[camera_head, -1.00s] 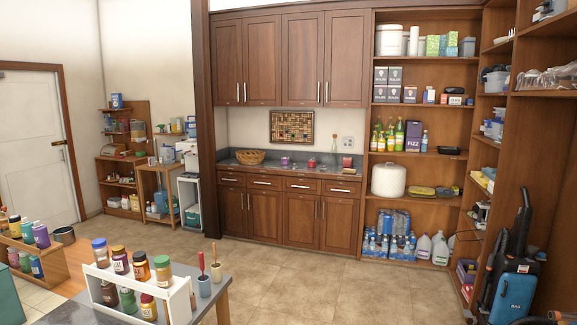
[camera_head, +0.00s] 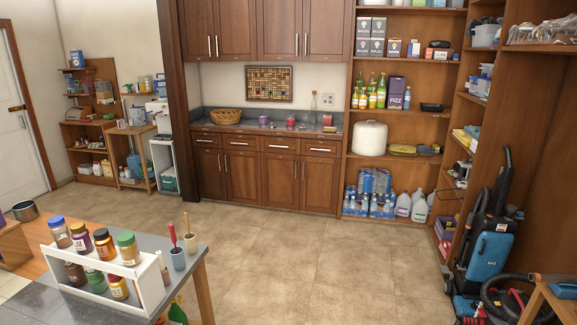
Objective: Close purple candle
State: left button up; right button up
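Small candle-like items stand on the dark countertop (camera_head: 345,131) across the room. A red one (camera_head: 327,119) is near the counter's right end. Neither of my grippers is in view.
A grey table (camera_head: 215,243) with a white jar rack (camera_head: 148,285) stands in the left foreground. Tiled floor (camera_head: 300,250) lies open towards the cabinets. A blue vacuum cleaner (camera_head: 490,255) and a wooden stool (camera_head: 550,287) stand at the right. A metal pot (camera_head: 25,211) is at the left.

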aim_at(262, 118)
jog(key=i+z, duration=0.15)
jog(key=i, duration=0.7)
jog(key=i+z, duration=0.1)
jog(key=i, duration=0.8)
jog(key=i+j+z, duration=0.15)
jog(key=i, duration=0.7)
jog(key=i+j+u, duration=0.1)
jog(key=i+u, duration=0.15)
jog(key=i, duration=0.35)
jog(key=i+u, duration=0.25)
jog(key=i, duration=0.3)
jog(key=i+l+u, duration=0.25)
jog(key=i, duration=0.35)
jog(key=i+l+u, duration=0.25)
jog(key=i, duration=0.3)
jog(key=i+j, duration=0.1)
jog(key=i, duration=0.3)
jog(key=i+j, duration=0.15)
jog(key=i, duration=0.3)
jog(key=i+j, duration=0.1)
jog(key=i, duration=0.3)
jog(key=i+j+z, duration=0.3)
jog(key=i+z, duration=0.15)
jog(key=i+j+z, duration=0.8)
jog(key=j+z, duration=0.15)
jog(key=j, duration=0.15)
